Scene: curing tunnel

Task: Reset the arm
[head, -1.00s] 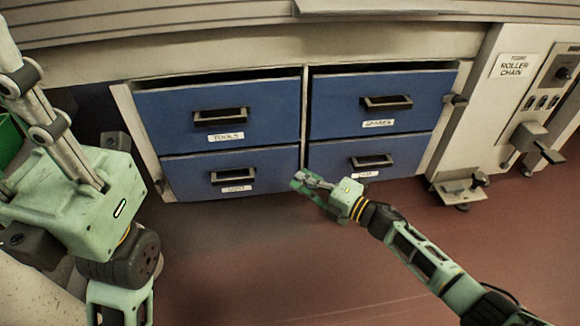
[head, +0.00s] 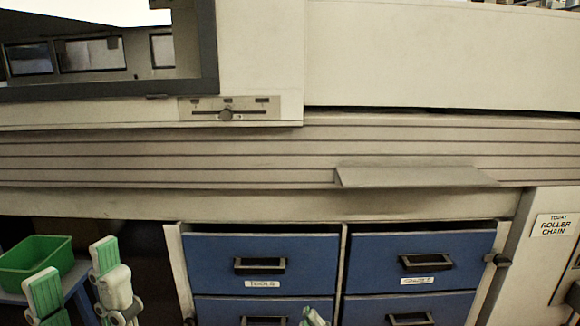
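My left gripper (head: 74,270) rises at the lower left with its two green-padded fingers pointing up. The fingers stand well apart with nothing between them. It is in front of a green bin, to the left of the blue drawers. Only a small green and grey tip of my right gripper (head: 315,317) shows at the bottom edge, in front of the lower drawers. The rest of that gripper and both arms are out of view, so I cannot tell whether it is open.
Blue drawers with black handles, including the TOOLS drawer (head: 260,262) and upper right drawer (head: 455,246), sit below the slatted ledge (head: 250,160). A grey shelf plate (head: 415,177) juts out. The green bin (head: 38,258) stands on a blue stand. A ROLLER CHAIN sign (head: 555,228) is at right.

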